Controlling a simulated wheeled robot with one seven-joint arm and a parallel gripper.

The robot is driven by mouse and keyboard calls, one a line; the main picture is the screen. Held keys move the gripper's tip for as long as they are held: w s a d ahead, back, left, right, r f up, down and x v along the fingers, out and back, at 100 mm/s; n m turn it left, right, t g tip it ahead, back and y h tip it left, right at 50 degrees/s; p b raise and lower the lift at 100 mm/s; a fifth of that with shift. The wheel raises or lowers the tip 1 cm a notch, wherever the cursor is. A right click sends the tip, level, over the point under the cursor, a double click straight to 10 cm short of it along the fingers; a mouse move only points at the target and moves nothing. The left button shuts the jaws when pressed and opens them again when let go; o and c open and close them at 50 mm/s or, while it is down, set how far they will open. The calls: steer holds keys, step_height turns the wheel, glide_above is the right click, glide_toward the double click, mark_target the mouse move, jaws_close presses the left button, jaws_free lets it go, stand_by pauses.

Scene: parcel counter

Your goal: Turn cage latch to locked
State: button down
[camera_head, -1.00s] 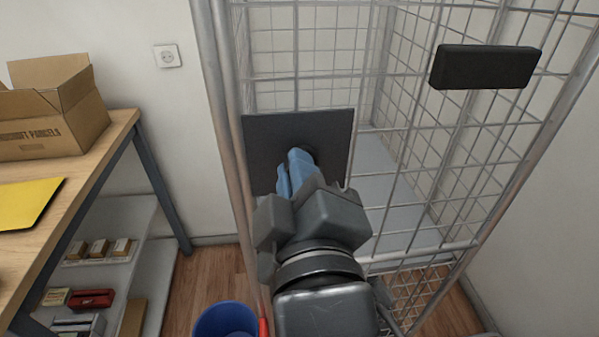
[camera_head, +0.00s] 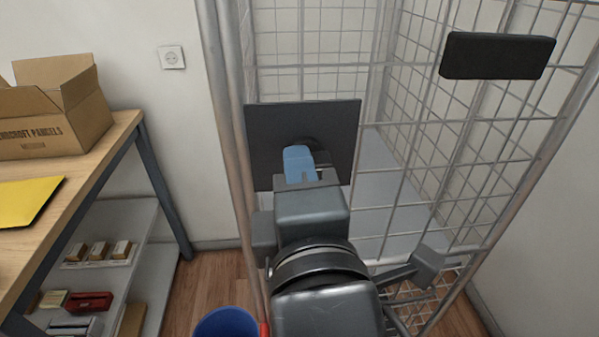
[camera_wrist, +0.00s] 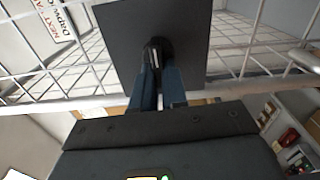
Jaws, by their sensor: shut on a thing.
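The wire cage (camera_head: 400,150) stands in front of me with a dark square latch plate (camera_head: 262,130) on its front. My gripper (camera_head: 305,165), with blue fingers, is at the middle of the plate. In the wrist view the fingers (camera_wrist: 158,88) are shut on the black latch handle (camera_wrist: 157,50), one on either side of it. The plate (camera_wrist: 125,30) fills the upper middle of that view. The fingers hide much of the handle, and I cannot read a locked or unlocked mark.
A black block (camera_head: 497,56) is on the cage at upper right. A wooden counter (camera_head: 95,160) with an open carton (camera_head: 50,115) and a yellow envelope (camera_head: 28,202) stands at left. A blue bin (camera_head: 226,323) is on the floor below.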

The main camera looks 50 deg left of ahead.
stand_by(0.4)
steer(key=c, duration=1.2)
jaws_free()
steer(key=b+v, duration=0.1)
steer(key=v, duration=0.6)
steer(key=shift+s+d+b, duration=0.25)
steer(key=shift+b, duration=0.05)
steer(key=shift+f, duration=0.1)
